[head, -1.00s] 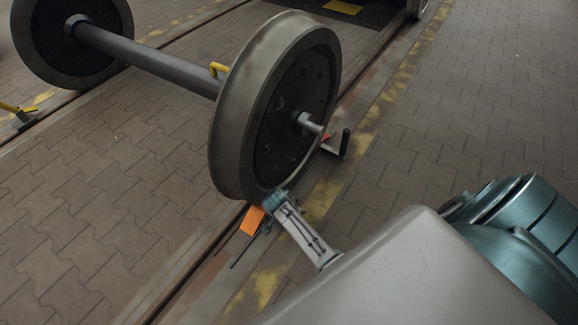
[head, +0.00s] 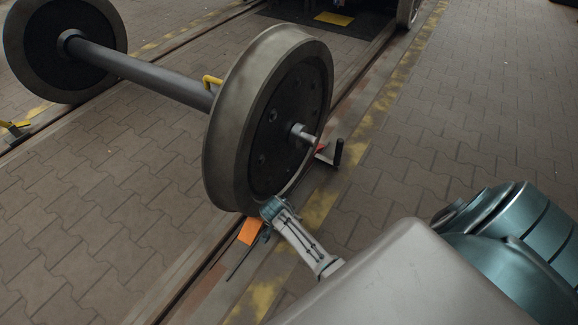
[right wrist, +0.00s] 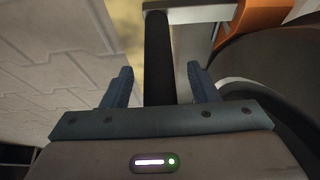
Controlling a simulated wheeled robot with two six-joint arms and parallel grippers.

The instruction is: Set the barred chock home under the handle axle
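An orange chock (head: 250,231) sits on the near rail at the foot of the near wheel (head: 225,140). Whether it touches the tread is hidden. The wheel's axle (head: 150,77) carries a yellow handle (head: 210,80). My right gripper (head: 265,225) is down beside the chock; its fingertips are hard to see in the head view. In the right wrist view my right gripper (right wrist: 160,84) is open, with a black grip bar (right wrist: 158,55) between its fingers and gaps on both sides. The orange chock (right wrist: 250,25) shows beyond, beside the dark wheel. My left gripper is not in view.
A red chock (head: 321,150) with a black upright grip (head: 338,152) stands at the wheel's other side. A yellow chock (head: 14,130) is by the far rail at left. The paving (head: 470,110) at right is clear.

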